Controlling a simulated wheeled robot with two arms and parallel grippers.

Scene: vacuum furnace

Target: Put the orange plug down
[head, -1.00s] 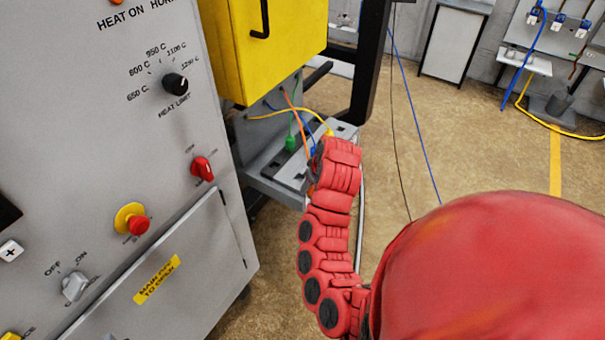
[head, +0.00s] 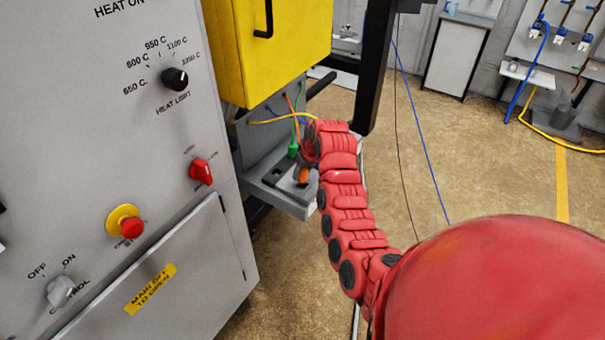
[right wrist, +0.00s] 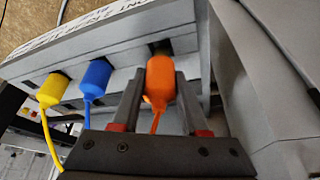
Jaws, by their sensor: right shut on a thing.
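The orange plug (head: 303,174) is below my right gripper (head: 308,150) in the head view, by the grey socket block. In the right wrist view my right gripper (right wrist: 162,80) is shut on the orange plug (right wrist: 160,75), with one finger on each side. Its orange cable runs back toward the gripper. The plug's far end is close to a dark socket opening in the block (right wrist: 110,55); I cannot tell whether it is in the opening. My left gripper is not in view.
A blue plug (right wrist: 95,78) and a yellow plug (right wrist: 51,90) sit at neighbouring sockets. A green plug (head: 293,150) stands on the grey ledge (head: 285,203). The yellow box (head: 270,50) hangs above, and the furnace's control panel (head: 120,150) is at the left.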

